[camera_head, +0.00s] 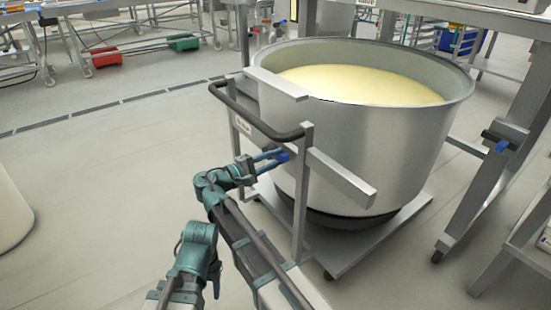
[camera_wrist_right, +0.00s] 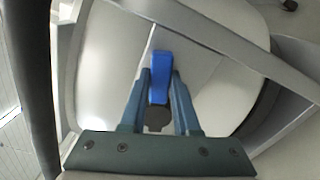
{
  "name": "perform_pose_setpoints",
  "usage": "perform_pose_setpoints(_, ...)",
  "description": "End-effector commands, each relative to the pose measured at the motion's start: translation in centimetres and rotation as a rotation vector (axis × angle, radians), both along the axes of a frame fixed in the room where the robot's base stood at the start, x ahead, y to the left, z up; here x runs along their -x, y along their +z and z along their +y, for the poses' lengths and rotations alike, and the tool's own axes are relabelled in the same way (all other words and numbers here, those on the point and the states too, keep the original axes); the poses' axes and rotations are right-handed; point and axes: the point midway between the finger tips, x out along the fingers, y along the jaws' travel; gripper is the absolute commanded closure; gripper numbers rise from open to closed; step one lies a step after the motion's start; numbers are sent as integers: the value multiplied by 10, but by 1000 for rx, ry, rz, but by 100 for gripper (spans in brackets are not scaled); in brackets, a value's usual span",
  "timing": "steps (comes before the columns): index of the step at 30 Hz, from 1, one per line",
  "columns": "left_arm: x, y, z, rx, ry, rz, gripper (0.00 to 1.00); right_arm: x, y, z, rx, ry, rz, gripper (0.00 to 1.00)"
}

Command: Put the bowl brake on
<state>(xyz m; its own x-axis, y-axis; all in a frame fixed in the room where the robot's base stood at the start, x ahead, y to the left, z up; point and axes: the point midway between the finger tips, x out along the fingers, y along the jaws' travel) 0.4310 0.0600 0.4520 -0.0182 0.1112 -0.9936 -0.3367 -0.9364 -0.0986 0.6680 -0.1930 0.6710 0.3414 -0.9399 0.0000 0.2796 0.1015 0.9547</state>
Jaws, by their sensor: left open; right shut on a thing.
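The large steel bowl (camera_head: 390,135) of pale yellow dough or batter stands on a wheeled trolley (camera_head: 385,240) with a dark push handle (camera_head: 262,125). A blue brake lever (camera_head: 284,157) sits beside the handle post; it also shows in the right wrist view (camera_wrist_right: 160,75). My right gripper (camera_head: 270,160) is shut on this lever, with one finger on each side of it in the right wrist view (camera_wrist_right: 158,100). A dark round part lies below the lever. My left gripper (camera_head: 214,284) hangs low at the lower left, away from the bowl, open and mostly hidden by its arm.
A steel frame (camera_head: 500,165) with another blue-ended part (camera_head: 502,146) stands right of the bowl. A flat bar (camera_head: 340,177) sticks out near my right gripper.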

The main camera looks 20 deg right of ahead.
Motion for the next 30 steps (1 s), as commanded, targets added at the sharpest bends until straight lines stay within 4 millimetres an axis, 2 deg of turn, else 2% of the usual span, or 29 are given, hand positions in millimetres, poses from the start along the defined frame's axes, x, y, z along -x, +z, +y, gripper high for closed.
perform_pose_setpoints(5,0,-2,0,0,0,0,50,0,-2,0,-5,0,-14,100)
perform_pose_setpoints(15,0,-17,0,0,4,0,50,2,-17,-1,-96,0,-265,100)
perform_pose_setpoints(26,0,-17,0,0,4,0,50,3,-18,-1,-111,-1,-300,100)
perform_pose_setpoints(27,0,-17,0,0,4,0,50,3,-18,-1,-111,-1,-300,68)
perform_pose_setpoints(30,0,-17,0,0,4,0,50,3,-18,-1,-111,-1,-299,50)
